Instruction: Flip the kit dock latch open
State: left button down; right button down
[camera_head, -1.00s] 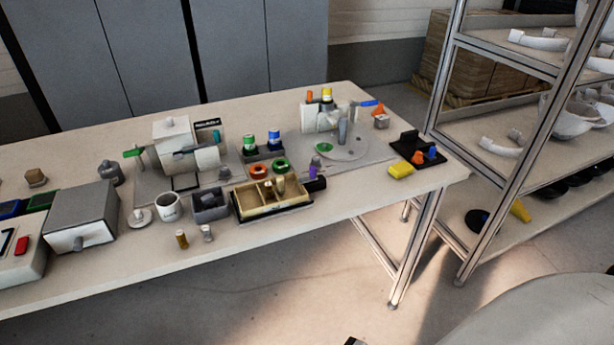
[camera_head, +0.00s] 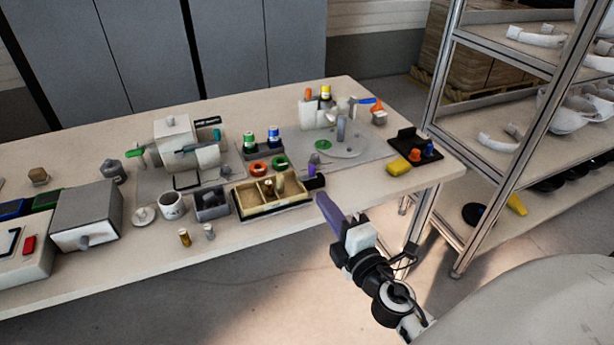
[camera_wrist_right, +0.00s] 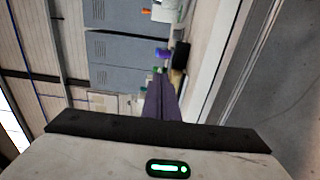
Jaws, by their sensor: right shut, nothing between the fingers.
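The wooden kit tray (camera_head: 247,203) sits near the front edge of the table, with brass-coloured pieces in its compartments. A black block (camera_head: 315,183) is at its right end, with a small purple piece (camera_head: 311,170) standing by it; I take these for the dock and its latch. In the right wrist view the purple piece (camera_wrist_right: 162,53) and black block (camera_wrist_right: 181,55) show beyond my fingers. My right gripper (camera_head: 323,200), with purple fingers, is shut and empty, just in front of the black block and seemingly apart from it. My left gripper is out of view.
A grey bin (camera_head: 211,205), a white mug (camera_head: 172,206) and two small cylinders stand left of the tray. Green and orange rings (camera_head: 279,162) lie behind it. A yellow block (camera_head: 398,166) and black stand (camera_head: 413,146) are to the right. A metal shelf rack (camera_head: 480,170) stands beyond the table.

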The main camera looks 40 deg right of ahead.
aim_at(307, 177)
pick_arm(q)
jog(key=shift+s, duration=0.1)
pick_arm(e)
jog(key=shift+w, duration=0.1)
